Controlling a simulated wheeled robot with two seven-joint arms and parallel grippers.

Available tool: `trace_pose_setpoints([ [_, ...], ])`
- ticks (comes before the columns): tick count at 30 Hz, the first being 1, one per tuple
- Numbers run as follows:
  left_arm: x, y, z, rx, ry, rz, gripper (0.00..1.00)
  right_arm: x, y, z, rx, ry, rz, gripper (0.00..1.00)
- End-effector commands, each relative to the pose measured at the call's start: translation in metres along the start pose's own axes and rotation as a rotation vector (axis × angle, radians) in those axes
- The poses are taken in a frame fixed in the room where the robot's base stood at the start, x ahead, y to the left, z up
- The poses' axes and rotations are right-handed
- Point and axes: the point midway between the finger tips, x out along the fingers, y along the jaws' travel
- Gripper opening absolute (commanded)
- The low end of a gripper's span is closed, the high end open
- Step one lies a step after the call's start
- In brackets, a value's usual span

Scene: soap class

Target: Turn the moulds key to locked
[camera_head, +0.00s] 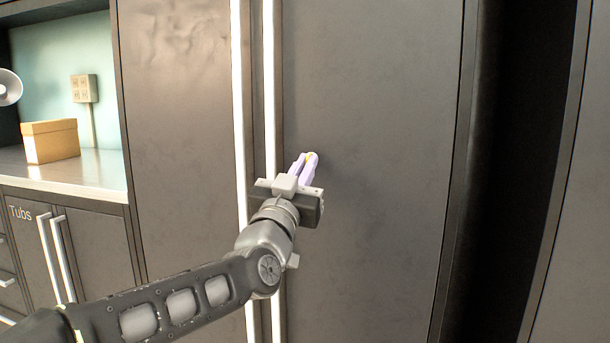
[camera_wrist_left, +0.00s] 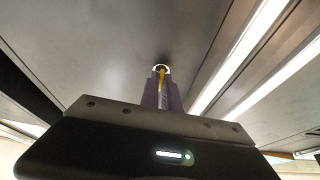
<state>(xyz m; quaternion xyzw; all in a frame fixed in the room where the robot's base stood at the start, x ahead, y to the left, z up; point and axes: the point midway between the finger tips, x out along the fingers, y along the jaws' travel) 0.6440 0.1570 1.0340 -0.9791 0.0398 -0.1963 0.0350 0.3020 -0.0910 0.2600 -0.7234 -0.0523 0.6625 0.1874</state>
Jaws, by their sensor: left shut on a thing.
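My left gripper (camera_head: 306,163) reaches up to the right door (camera_head: 375,120) of a tall dark cabinet. Its purple fingers are shut on a small yellow key (camera_head: 309,155) at the door face, just right of the long white handles. In the left wrist view the yellow key (camera_wrist_left: 162,76) shows between the fingers, with a pale round lock ring (camera_wrist_left: 161,68) around its far end. The fingers hide most of the key, so I cannot tell how far it is turned. My right gripper is not in view.
Two long white vertical handles (camera_head: 269,90) stand close left of my left gripper. At the left, a counter (camera_head: 95,175) holds a cardboard box (camera_head: 50,141), above a cupboard labelled "Tubs" (camera_head: 28,240). A dark gap (camera_head: 510,170) lies right of the cabinet.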

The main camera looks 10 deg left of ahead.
Motion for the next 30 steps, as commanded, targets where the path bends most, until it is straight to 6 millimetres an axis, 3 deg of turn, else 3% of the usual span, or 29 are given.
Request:
trace_pose_setpoints([
  [21,0.0001,0.0008,0.0011,-0.095,-0.002,-0.038,0.00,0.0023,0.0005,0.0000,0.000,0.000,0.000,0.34],
  [22,0.0001,0.0008,0.0011,-0.094,-0.002,-0.038,0.09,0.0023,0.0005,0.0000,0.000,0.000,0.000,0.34],
  [30,0.0001,0.0006,0.0004,-0.093,-0.001,-0.038,0.28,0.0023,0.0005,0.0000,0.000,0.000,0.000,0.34],
])
